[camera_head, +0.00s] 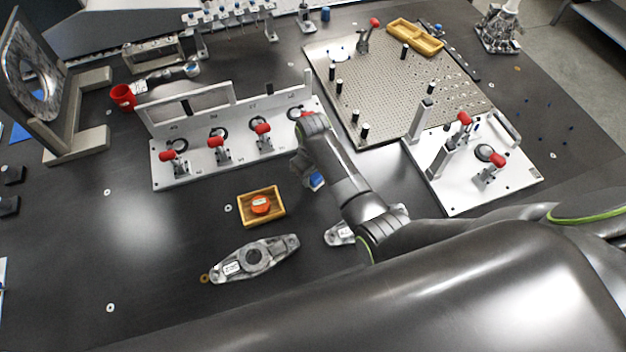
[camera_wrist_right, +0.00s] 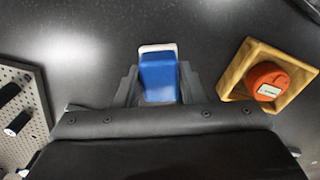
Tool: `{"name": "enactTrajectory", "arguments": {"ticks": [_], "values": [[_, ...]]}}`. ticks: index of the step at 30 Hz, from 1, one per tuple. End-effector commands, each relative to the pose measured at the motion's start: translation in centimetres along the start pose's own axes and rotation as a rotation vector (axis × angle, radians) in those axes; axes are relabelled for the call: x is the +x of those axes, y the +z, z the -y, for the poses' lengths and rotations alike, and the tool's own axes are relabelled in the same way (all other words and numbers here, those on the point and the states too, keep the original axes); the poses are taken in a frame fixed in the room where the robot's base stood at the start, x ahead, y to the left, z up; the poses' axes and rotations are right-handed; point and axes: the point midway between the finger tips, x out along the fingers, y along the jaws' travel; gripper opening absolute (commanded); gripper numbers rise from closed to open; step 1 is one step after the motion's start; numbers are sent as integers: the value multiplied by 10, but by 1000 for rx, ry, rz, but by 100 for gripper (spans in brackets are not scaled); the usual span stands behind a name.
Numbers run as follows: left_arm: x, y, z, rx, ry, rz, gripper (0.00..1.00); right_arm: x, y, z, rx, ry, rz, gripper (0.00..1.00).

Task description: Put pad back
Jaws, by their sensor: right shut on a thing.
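The pad appears to be the small blue block with a white edge (camera_wrist_right: 158,78) between the fingers of my right gripper in the right wrist view. My right gripper (camera_head: 314,182) is shut on it, over the dark table in front of the white clamp fixture. In the head view only a bit of blue (camera_head: 317,180) shows below the wrist; my arm hides the rest. I cannot tell whether the pad touches the table. My left gripper is not in view.
A wooden tray (camera_head: 244,213) holding an orange-red round piece (camera_head: 260,204) lies left of my right gripper. The white fixture (camera_head: 190,179) has several red-handled clamps. A metal bracket part (camera_head: 253,260) lies in front. A perforated plate (camera_head: 400,85) stands behind right. Left front table is mostly clear.

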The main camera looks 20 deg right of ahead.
Motion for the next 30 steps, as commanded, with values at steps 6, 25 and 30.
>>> {"name": "enactTrajectory", "arguments": {"ticks": [6,25,30], "values": [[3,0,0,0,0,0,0,28,1,0,1,-1,2,17],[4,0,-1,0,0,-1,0,36,0,0,1,0,0,55],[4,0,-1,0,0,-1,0,36,0,0,1,0,0,57]]}}
